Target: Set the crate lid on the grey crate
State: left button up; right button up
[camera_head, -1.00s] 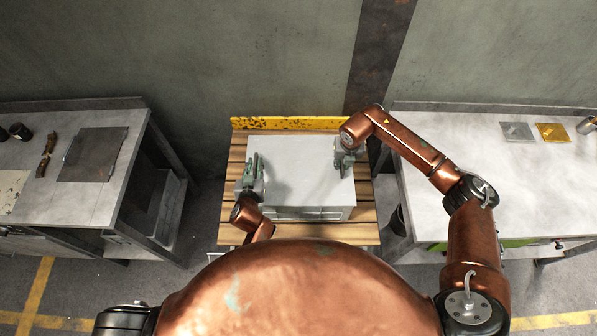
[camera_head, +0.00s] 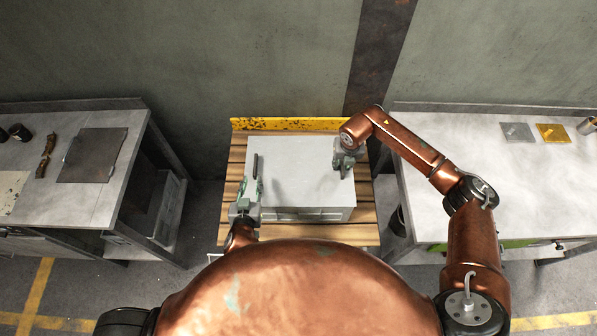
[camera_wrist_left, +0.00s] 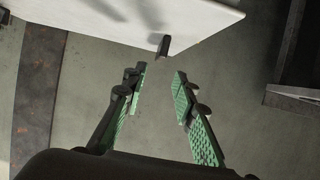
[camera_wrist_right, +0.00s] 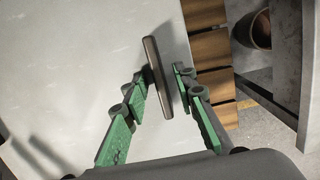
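The pale grey crate lid (camera_head: 300,165) lies flat over the grey crate (camera_head: 315,214), whose front shows below its near edge. Whether the lid is fully seated cannot be told. A dark upright handle (camera_head: 255,166) stands at the lid's left side. My left gripper (camera_head: 250,188) is open and empty, on the near side of that handle; in the left wrist view the handle (camera_wrist_left: 163,46) is beyond the fingertips. My right gripper (camera_wrist_right: 160,78) is open, with its fingers on either side of the right handle (camera_wrist_right: 156,72) and gaps visible.
The crate stands on a slatted wooden surface (camera_head: 232,190) with a yellow board (camera_head: 290,124) behind it. A left bench (camera_head: 85,205) holds a dark plate. A right bench (camera_head: 480,185) holds small grey and yellow plates. A wall closes off the back.

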pick_arm(q)
jog(key=shift+s+r, duration=0.25)
jog(key=shift+s, duration=0.4)
jog(key=shift+r, duration=0.1)
pick_arm(e)
jog(key=shift+r, duration=0.35)
notch_tip(320, 180, up, 11)
jog(key=s, duration=0.2)
